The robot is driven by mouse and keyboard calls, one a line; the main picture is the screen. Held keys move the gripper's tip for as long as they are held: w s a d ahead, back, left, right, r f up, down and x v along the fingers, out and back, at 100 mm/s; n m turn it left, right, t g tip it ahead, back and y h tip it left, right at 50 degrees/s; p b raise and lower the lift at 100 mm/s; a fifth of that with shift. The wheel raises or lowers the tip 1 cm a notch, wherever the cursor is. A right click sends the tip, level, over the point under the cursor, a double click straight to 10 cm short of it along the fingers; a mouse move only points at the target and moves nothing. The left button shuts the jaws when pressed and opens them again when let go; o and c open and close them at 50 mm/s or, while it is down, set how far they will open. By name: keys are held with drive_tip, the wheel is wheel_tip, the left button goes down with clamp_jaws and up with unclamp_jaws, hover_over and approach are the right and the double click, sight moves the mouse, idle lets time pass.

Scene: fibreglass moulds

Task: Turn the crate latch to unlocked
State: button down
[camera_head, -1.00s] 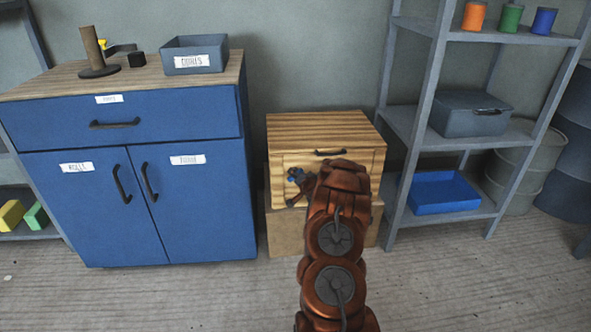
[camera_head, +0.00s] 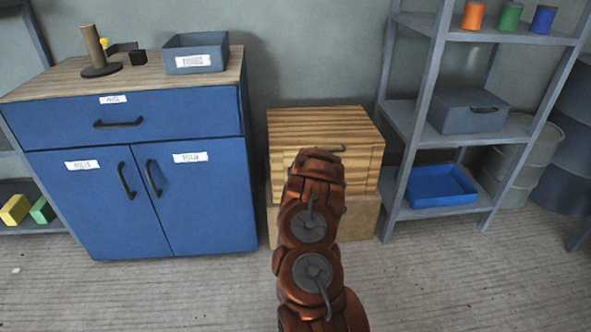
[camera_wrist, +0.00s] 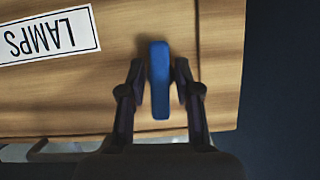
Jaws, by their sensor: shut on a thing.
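The wooden crate (camera_head: 325,125) stands at the middle of the head view, and my arm covers much of its front. The latch is a blue bar (camera_wrist: 160,80) on the crate's wooden face (camera_wrist: 225,60) in the wrist view, where it stands upright in the picture. My gripper (camera_wrist: 160,70) has one dark finger on each side of the bar and is shut on it. In the head view the latch and my fingers are hidden behind my arm. A white label (camera_wrist: 50,36) reading LAMPS shows upside down beside the latch.
A blue cabinet (camera_head: 190,215) stands left of the crate. A grey shelf rack (camera_head: 410,120) with a blue tray (camera_head: 440,187) stands close on the right. A lower wooden box (camera_head: 358,220) is under the crate. The floor in front is clear.

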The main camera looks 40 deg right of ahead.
drive_tip(key=shift+n+h+p, duration=0.3)
drive_tip(key=shift+p, duration=0.1)
idle(0.3)
drive_tip(key=c, duration=1.1)
unclamp_jaws()
drive_tip(key=shift+s, duration=0.1)
drive_tip(key=shift+v, duration=5.9)
drive_tip(key=shift+r, duration=0.15)
